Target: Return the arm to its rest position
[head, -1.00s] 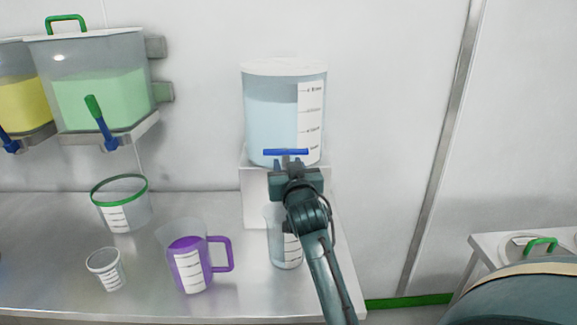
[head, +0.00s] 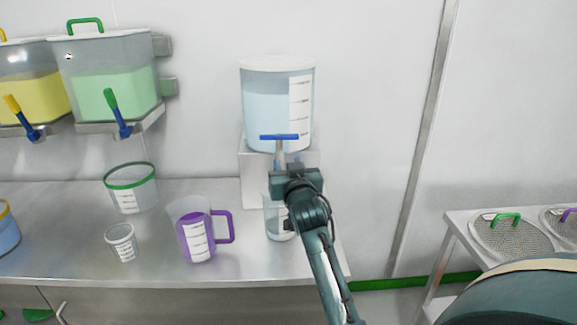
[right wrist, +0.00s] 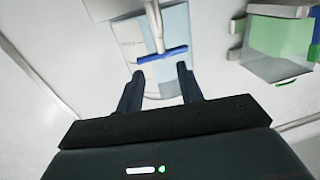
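My right gripper (head: 288,166) is open and empty, in front of the clear tank's tap. In the right wrist view its two dark fingers (right wrist: 159,86) stand apart with nothing between them. The tap's blue T-shaped handle (head: 279,137) is just beyond the fingertips, apart from them; it also shows in the right wrist view (right wrist: 162,54). The tank (head: 265,98) holds pale blue liquid and stands on a white block (head: 250,180). A clear beaker (head: 276,222) is below the tap, partly hidden by my right arm. My left gripper is not in view.
A purple-handled jug (head: 197,238), a green-rimmed tub (head: 131,190) and a small cup (head: 121,243) stand on the steel counter (head: 75,215). Dispensers with green (head: 115,90) and yellow liquid hang at left. A side table with sieves (head: 510,240) is at right.

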